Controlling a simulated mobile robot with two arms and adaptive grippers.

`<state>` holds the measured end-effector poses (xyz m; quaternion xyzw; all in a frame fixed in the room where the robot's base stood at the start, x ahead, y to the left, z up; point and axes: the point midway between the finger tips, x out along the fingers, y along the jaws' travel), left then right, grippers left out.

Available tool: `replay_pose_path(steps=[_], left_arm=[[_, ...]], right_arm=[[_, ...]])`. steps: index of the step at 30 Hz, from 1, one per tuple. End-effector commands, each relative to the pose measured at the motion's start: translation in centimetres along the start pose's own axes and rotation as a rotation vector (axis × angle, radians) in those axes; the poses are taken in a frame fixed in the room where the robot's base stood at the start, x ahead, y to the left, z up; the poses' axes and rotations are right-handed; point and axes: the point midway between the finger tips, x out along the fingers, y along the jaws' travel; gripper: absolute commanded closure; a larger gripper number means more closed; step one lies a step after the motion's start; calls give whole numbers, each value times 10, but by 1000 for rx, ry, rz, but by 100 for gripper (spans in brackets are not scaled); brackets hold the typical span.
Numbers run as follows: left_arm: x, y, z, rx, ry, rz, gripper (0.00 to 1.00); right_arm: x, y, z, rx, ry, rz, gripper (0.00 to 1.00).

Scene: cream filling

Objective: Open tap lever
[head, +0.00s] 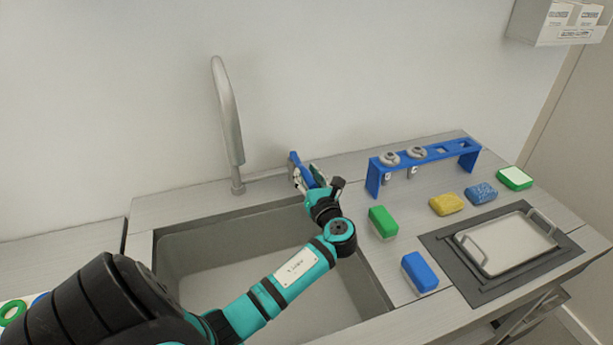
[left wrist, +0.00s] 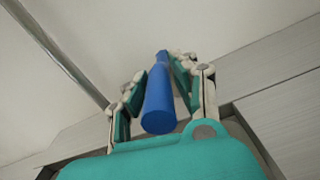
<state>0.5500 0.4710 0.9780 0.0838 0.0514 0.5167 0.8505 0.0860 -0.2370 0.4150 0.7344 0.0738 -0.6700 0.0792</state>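The tap has a tall grey curved spout (head: 227,110) at the back of the sink. Its blue lever (head: 294,159) stands to the right of the spout, near the wall, partly hidden by my left gripper (head: 310,178). In the left wrist view the blue lever (left wrist: 159,100) lies between the two fingers of my left gripper (left wrist: 160,82). The fingers stand apart on either side of the lever; firm contact cannot be made out. My right gripper is not in view.
The grey sink basin (head: 190,265) lies under my left arm. On the counter to the right are a green sponge (head: 383,222), a blue sponge (head: 419,272), a yellow sponge (head: 446,204), a blue rack (head: 428,155) and a metal tray (head: 505,243).

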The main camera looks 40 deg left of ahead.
Motion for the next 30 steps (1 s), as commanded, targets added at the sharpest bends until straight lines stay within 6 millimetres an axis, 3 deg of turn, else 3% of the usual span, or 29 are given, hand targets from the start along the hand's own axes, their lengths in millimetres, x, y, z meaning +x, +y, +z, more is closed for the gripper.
replay_pose_path(steps=[1, 6, 19, 30], left_arm=[[0, 0, 0, 0, 0, 0, 81], [0, 0, 0, 0, 0, 0, 100], [0, -4, 0, -3, 8, 25, 100], [6, -35, 3, -3, 61, 293, 100]], right_arm=[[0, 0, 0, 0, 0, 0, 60], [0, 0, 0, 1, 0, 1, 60], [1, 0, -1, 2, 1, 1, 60], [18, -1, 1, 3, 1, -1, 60]])
